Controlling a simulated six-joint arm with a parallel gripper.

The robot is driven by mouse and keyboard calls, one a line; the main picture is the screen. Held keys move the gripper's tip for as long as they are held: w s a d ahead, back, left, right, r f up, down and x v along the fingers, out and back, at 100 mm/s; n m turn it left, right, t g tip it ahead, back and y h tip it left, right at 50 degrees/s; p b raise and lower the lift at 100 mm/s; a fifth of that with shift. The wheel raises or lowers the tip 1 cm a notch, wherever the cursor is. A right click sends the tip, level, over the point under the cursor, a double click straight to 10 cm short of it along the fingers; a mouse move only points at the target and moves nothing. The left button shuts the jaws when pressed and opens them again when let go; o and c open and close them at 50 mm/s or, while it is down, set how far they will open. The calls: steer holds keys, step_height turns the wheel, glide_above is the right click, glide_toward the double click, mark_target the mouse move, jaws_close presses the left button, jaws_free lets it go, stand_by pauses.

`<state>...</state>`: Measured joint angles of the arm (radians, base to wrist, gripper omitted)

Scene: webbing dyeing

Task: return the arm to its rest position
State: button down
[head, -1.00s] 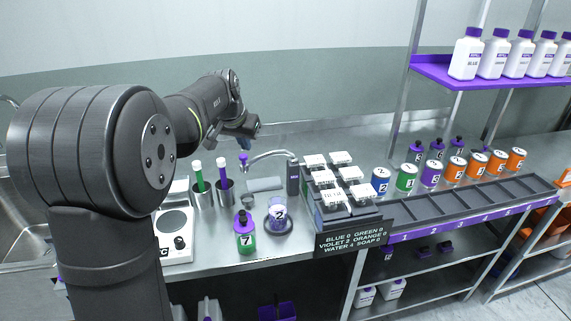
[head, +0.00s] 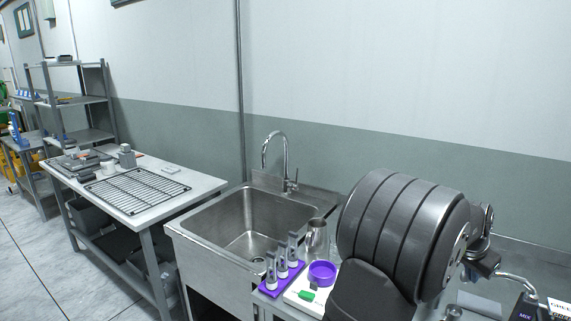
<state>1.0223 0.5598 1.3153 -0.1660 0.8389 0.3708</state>
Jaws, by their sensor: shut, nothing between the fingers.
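My arm fills the lower right of the head view, with its large dark ribbed joint in front. Behind that joint, at the right, my wrist and gripper (head: 480,268) show only in part. The gripper is shut and empty, above the steel counter near a curved metal spout (head: 515,281). The fingertips are small and partly hidden by the arm.
A steel sink (head: 250,222) with a tap (head: 276,150) is left of my arm. Close to the arm stand a metal jug (head: 316,238), a purple bowl (head: 322,272) and a purple rack (head: 281,281). A side table (head: 190,200) with a wire rack (head: 137,190) is farther left.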

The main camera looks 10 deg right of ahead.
step_height(320, 180, up, 7)
step_height(320, 180, down, 7)
steer(key=s+a, duration=0.1)
steer(key=s, duration=0.6)
steer(key=shift+s+a, duration=0.2)
steer(key=shift+s, duration=0.1)
steer(key=c, duration=2.2)
jaws_free()
